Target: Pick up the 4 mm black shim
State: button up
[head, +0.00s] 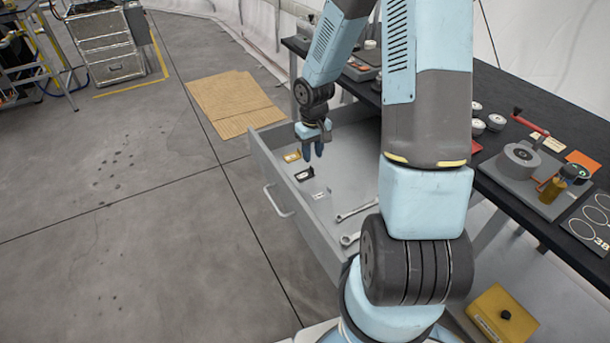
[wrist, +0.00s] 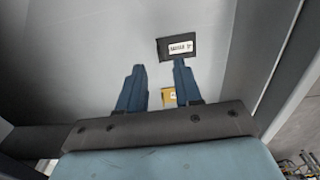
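The black shim (head: 305,174) lies flat on the floor of the open grey drawer (head: 284,209). In the wrist view the black shim (wrist: 163,48) carries a white label whose print is too small to read, and it lies just beyond my fingertips, nearer the right one. My gripper (head: 313,156) points down into the drawer, above and close to the shim. In the wrist view my gripper (wrist: 159,66) is open, its two blue fingers apart with nothing held. I cannot tell the exact height between fingertips and shim.
A brass-coloured shim (head: 291,157) lies behind the black one; it shows between my fingers in the wrist view (wrist: 168,97). A silver shim (head: 321,193) and wrenches (head: 355,211) lie nearer. The drawer walls stand around them, under the dark workbench (head: 560,115).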

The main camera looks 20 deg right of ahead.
aim_at(304, 173)
jog(key=shift+w+f, duration=0.15)
jog(key=shift+f, duration=1.45)
jog(key=shift+w+f, duration=0.1)
jog(key=shift+f, duration=1.45)
grip_shut()
